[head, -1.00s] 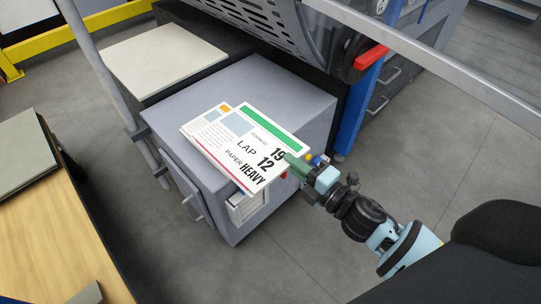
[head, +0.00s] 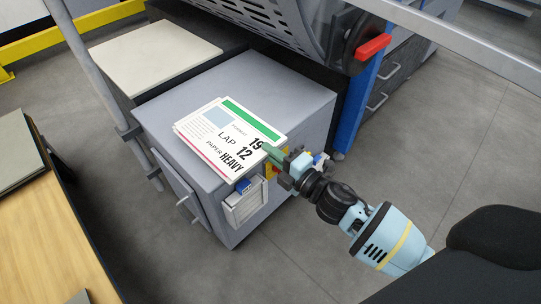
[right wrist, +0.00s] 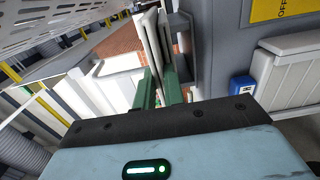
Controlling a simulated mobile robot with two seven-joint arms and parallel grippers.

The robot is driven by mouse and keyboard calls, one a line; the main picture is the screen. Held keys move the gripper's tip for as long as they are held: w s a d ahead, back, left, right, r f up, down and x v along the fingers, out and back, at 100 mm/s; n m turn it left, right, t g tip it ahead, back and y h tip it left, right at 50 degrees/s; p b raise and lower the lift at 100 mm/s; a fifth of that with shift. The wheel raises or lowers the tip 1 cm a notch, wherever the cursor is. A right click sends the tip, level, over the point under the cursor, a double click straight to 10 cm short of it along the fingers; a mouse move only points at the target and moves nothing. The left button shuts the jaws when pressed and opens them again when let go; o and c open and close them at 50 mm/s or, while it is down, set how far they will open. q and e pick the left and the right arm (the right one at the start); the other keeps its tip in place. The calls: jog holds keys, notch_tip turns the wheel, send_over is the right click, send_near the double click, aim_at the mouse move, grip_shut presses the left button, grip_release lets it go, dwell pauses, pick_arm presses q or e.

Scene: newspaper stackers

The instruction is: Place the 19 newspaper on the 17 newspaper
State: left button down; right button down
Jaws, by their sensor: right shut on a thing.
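The 19 newspaper (head: 222,124) is a white sheet with a green bar and the words LAP, 12 and PAPER HEAVY. It lies over the grey cabinet top in the head view, roughly level. My right gripper (head: 272,153) is shut on its right edge. In the right wrist view the green fingers (right wrist: 160,88) pinch a pale slab edge. Another paper edge (head: 190,145) with a pinkish line shows under the 19 newspaper at the left; its number is hidden, so I cannot tell whether it is the 17 newspaper or whether they touch. My left gripper is out of view.
The grey cabinet (head: 300,90) has free top behind and right of the papers. A grey machine with a red handle (head: 373,46) stands behind it. A pale board (head: 155,55) lies back left. A wooden table (head: 50,230) is at the left.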

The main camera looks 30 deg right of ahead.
jog(key=shift+f, duration=0.1)
jog(key=shift+f, duration=0.1)
jog(key=c, duration=1.5)
grip_release()
jog(key=v, duration=0.6)
jog(key=p+v, duration=0.1)
jog(key=v, duration=0.5)
jog(key=shift+r, duration=0.25)
